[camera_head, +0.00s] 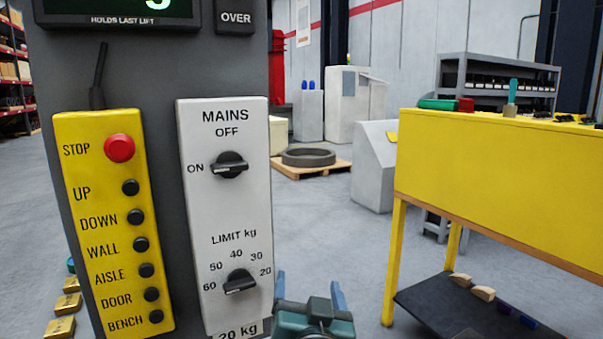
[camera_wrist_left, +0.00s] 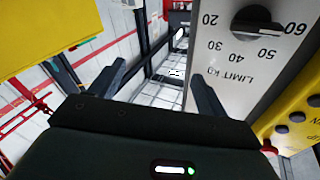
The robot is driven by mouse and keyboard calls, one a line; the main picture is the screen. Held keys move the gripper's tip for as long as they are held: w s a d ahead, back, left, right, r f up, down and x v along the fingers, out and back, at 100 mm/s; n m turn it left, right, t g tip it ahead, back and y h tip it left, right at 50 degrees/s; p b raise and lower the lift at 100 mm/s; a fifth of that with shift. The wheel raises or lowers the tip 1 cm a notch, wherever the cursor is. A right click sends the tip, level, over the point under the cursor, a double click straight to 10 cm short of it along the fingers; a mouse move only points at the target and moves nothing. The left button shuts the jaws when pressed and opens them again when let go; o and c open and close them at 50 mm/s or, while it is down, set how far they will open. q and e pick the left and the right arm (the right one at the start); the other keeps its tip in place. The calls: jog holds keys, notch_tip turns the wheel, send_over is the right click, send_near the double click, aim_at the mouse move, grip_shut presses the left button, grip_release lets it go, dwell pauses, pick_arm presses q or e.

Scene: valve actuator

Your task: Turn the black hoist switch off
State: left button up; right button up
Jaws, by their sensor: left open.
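The black MAINS switch (camera_head: 229,165) is a rotary knob on the white panel (camera_head: 221,203), below the word OFF and right of the word ON. Its bar lies roughly level, in line with ON. A second black knob, LIMIT kg (camera_head: 239,282), sits lower on the same panel. It also shows upside down in the left wrist view (camera_wrist_left: 257,25); the MAINS switch is out of that view. My left gripper (camera_head: 309,290) is open and empty, right of the panel's lower edge and apart from both knobs. Its two fingers (camera_wrist_left: 158,72) also show in the wrist view. My right gripper is not in view.
A yellow button box (camera_head: 112,225) with a red STOP button (camera_head: 119,148) stands left of the panel. Both are on a grey column (camera_head: 158,75). A yellow bench (camera_head: 500,165) stands to the right. Open floor lies between column and bench.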

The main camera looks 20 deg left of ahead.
aim_at(232, 171)
pick_arm(q)
jog(key=s+a+r+n+g+y, duration=0.1)
jog(key=s+a+r+n+y, duration=0.1)
jog(key=s+r+n+y, duration=0.4)
jog(key=s+a+r+n+g+y, duration=0.2)
jog(key=r+y, duration=0.1)
jog(key=r, duration=0.5)
jog(key=p+x, duration=0.1)
jog(key=x, duration=0.2)
jog(key=p+x, duration=0.1)
jog(key=x, duration=0.3)
jog(key=p+x, duration=0.2)
jog(key=x, duration=0.2)
jog(key=shift+r, duration=0.4)
jog(key=shift+w+a+r, duration=0.1)
jog(key=shift+w+a, duration=0.25)
jog(key=shift+a, duration=0.2)
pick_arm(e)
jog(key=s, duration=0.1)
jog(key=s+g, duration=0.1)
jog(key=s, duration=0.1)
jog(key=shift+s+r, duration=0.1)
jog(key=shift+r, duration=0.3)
pick_arm(q)
jog(key=shift+c, duration=0.2)
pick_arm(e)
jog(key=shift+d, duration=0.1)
